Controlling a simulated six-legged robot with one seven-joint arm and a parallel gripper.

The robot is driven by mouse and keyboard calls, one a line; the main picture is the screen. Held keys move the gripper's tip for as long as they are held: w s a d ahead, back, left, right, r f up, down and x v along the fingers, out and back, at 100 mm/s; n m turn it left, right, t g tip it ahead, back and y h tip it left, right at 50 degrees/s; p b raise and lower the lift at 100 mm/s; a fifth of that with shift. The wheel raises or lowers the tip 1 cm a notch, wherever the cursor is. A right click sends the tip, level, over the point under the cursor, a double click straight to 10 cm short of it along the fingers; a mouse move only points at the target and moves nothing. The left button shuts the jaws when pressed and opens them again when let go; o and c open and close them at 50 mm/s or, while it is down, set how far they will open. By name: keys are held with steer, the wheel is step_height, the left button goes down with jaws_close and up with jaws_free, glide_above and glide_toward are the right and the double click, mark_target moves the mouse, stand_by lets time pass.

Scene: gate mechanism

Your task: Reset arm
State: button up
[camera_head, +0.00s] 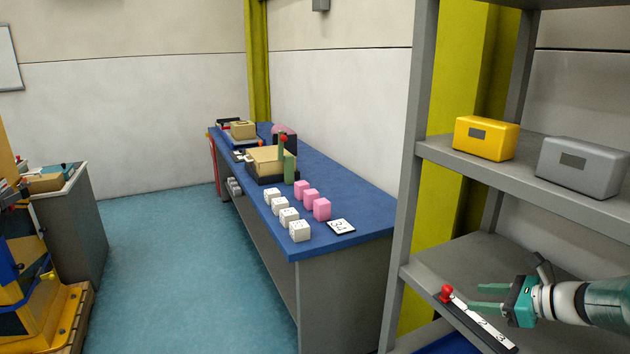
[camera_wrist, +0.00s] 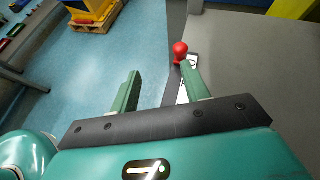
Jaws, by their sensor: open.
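My gripper (camera_head: 486,298) has green fingers and is open and empty. In the head view it is at the lower right, over the lower shelf of the grey rack. A red knob (camera_head: 446,293) stands at the far end of a numbered strip (camera_head: 482,326) along the shelf's front edge, just beyond my fingertips. In the wrist view my gripper (camera_wrist: 160,90) has its fingers apart, and the red knob (camera_wrist: 180,50) is just past the right finger, apart from it. The right finger partly hides the numbered strip.
The grey rack (camera_head: 412,150) holds a yellow box (camera_head: 486,138) and a grey box (camera_head: 582,167) on its upper shelf. A blue-topped bench (camera_head: 345,195) beyond it carries white cubes, pink blocks and a numbered card (camera_head: 341,227). The blue floor (camera_head: 165,260) is open in the middle.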

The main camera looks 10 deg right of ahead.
steer(key=s+a+r+n+g+h, duration=0.1)
steer(key=s+a+n+g, duration=0.2)
steer(key=a+n, duration=0.45)
steer(key=s+a+r+n+g+h, duration=0.2)
steer(key=s+a+n, duration=0.25)
steer(key=a, duration=0.65)
steer(key=s+a+r+n+h, duration=0.1)
steer(key=s+a+n+h, duration=0.1)
steer(key=s+a+n, duration=0.2)
steer(key=s+a+n+h, duration=0.2)
steer(key=s+a+n, duration=0.2)
steer(key=s+n, duration=0.4)
steer(key=shift+s+a+r+n+t+h, duration=0.15)
steer(key=shift+a+r+n+t+h, duration=0.2)
steer(key=shift+n, duration=1.25)
